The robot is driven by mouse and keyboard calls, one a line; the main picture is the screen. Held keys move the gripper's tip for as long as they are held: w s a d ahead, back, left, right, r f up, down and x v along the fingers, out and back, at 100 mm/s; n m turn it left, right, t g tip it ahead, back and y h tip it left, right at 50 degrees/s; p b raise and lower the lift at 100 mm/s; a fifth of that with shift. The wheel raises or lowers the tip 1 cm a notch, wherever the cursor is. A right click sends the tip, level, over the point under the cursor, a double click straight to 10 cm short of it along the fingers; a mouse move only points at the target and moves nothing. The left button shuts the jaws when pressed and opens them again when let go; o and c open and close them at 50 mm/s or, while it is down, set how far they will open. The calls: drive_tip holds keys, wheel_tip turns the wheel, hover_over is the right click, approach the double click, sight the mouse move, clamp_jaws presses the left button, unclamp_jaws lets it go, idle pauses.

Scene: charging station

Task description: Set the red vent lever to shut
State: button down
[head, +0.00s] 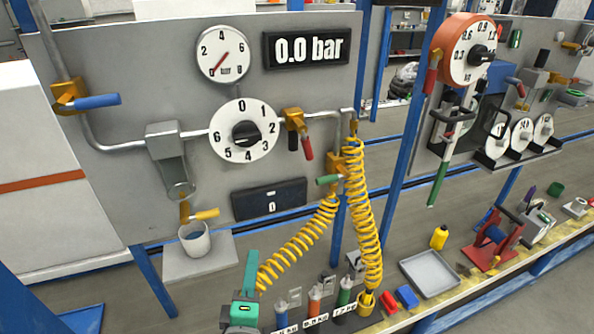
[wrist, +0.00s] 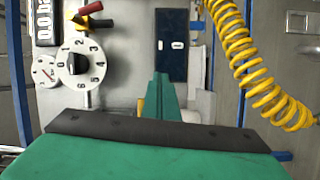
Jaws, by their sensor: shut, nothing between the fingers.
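A red lever (head: 307,149) hangs down, tilted slightly right, from a brass valve (head: 294,119) on the pipe right of the numbered dial (head: 243,130). A short black piece hangs beside it. The red lever also shows at the top left of the wrist view (wrist: 91,8). Another red lever (head: 432,76) is by the orange gauge; no label shows which is the vent lever. My green gripper (head: 251,262) is low in front of the panel, below and left of the first red lever and apart from it. Its fingers are shut and empty in the wrist view (wrist: 161,88).
Yellow coiled hoses (head: 363,215) hang right of my gripper. A dark display panel (head: 270,199) is above it. A blue lever (head: 97,101), a green lever (head: 328,180) and a yellow lever (head: 206,214) stick out. The pressure gauge (head: 223,54) and 0.0 bar display (head: 307,49) are above.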

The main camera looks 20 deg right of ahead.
sight(307, 149)
drive_tip(key=w+d+r+n+h, duration=0.2)
drive_tip(key=d+r+h, duration=0.25)
drive_tip(key=r, duration=0.95)
drive_tip(key=w+d+r, duration=0.2)
drive_tip(key=w+d, duration=0.7)
drive_tip(key=shift+w+d+r+g, duration=0.25)
drive_tip(key=shift+d+r+g, duration=0.05)
drive_tip(key=shift+d, duration=0.05)
drive_tip(key=shift+d, duration=0.1)
